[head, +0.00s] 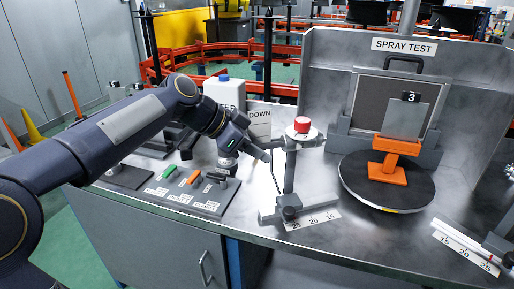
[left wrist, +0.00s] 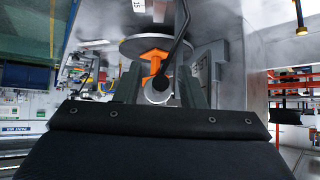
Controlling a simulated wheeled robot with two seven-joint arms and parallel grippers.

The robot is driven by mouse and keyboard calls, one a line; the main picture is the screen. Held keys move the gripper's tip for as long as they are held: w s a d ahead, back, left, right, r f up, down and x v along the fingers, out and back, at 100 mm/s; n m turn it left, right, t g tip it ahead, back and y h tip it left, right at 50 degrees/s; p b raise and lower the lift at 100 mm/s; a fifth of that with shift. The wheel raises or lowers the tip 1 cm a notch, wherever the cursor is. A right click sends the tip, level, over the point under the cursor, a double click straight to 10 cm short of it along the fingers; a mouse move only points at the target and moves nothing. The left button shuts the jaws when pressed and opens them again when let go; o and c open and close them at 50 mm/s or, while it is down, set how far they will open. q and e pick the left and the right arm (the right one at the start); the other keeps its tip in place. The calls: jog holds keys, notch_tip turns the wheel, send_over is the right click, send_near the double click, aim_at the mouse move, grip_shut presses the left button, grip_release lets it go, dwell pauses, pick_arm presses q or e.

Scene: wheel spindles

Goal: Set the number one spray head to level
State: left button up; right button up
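A spray stand with a red knob (head: 303,125) on a pale round head stands left of the turntable, its slider base on a scale marked 25, 20, 15. I cannot read a number one on it. A thin dark rod hangs on its left side. My left gripper (head: 262,155) is just left of the stand's head. In the left wrist view the two fingers of my left gripper (left wrist: 163,90) are apart, and a dark rod with a rounded end (left wrist: 177,45) reaches down between them from above. I cannot tell whether they touch it. My right gripper is not in view.
A dark turntable (head: 353,190) carries an orange stand (head: 388,172) with a grey plate marked 3, before a panel labelled SPRAY TEST. A second scale (head: 465,248) lies at the right edge. A grey tray (head: 205,205) with coloured pieces lies below my left arm.

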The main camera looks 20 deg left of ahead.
pick_arm(q)
jog(key=v, duration=0.7)
jog(key=shift+s+a+r, duration=0.2)
jog(key=shift+a, duration=0.05)
jog(key=shift+p, duration=0.3)
jog(key=s+f+n+y+p, duration=0.2)
jog(key=s+f+n+p, duration=0.3)
jog(key=s, duration=0.7)
jog(key=s+f+n+y+p, duration=0.2)
jog(key=s+f+n+p, duration=0.3)
jog(key=s, duration=0.6)
notch_tip(320, 180, down, 2)
jog(key=n, duration=0.3)
jog(key=shift+s, duration=0.4)
jog(key=shift+d+f, duration=0.1)
jog(key=shift+c, duration=0.4)
